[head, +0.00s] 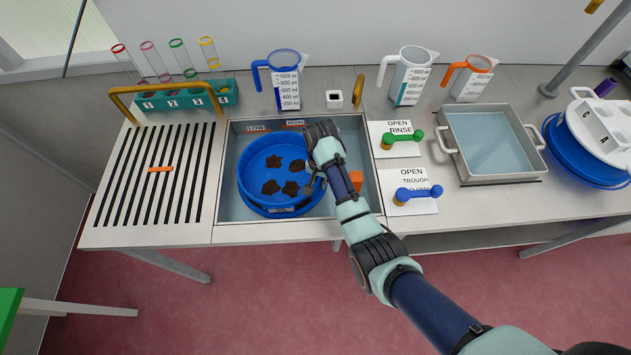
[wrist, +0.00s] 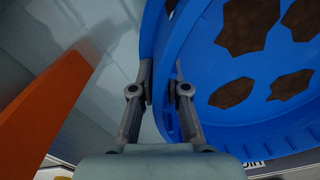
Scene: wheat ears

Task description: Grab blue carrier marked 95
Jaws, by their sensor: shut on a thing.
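A round blue carrier (head: 262,203) sits in the grey sink basin, with several dark brown clumps on its floor. A small label on its front rim is too small to read for sure. My gripper (head: 314,184) is at the carrier's right side in the head view. In the wrist view my gripper (wrist: 162,88) has one finger on each side of the blue carrier's wall (wrist: 166,50) and is shut on it. The head view hides part of the carrier's right rim behind my arm.
An orange block (head: 356,181) stands in the basin right of my gripper; it also shows in the wrist view (wrist: 42,115). The basin rim (head: 222,170) surrounds the carrier. A slotted rack (head: 120,190) lies left, lever plates (head: 408,196) right, and jugs (head: 285,85) behind.

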